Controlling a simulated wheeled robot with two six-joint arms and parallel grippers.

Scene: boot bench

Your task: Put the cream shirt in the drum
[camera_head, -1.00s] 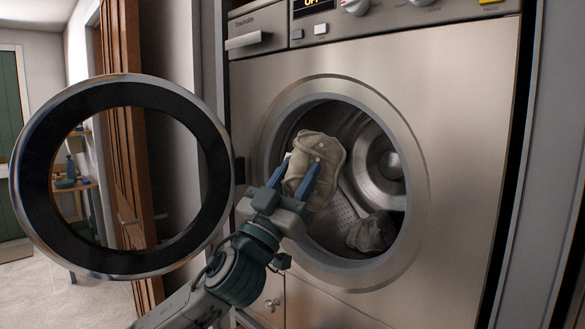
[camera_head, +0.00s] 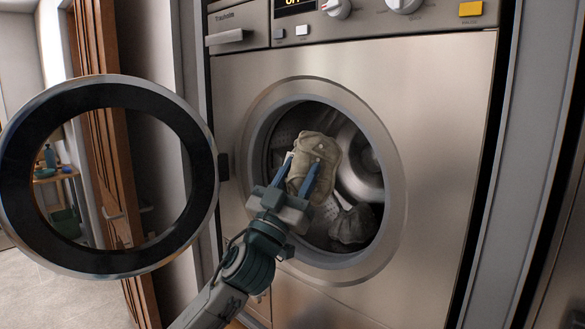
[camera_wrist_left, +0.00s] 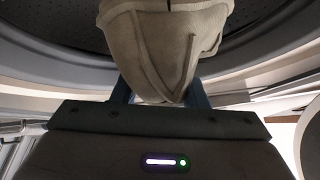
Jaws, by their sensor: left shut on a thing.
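The cream shirt (camera_head: 322,153) is a folded bundle held at the mouth of the drum (camera_head: 290,128), in the upper left part of the round opening. My left gripper (camera_head: 302,178) is shut on it, with the blue fingers along its near side. In the left wrist view the shirt (camera_wrist_left: 165,45) hangs between the fingers, with the perforated drum wall (camera_wrist_left: 60,28) behind it. A grey crumpled cloth (camera_head: 352,226) lies low inside the drum at the right. My right gripper is not in view.
The round door (camera_head: 20,190) stands wide open at the left of the washer (camera_head: 440,110). The metal rim (camera_head: 392,215) surrounds the opening close to my left gripper. A shelf with bottles stands in the background at left.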

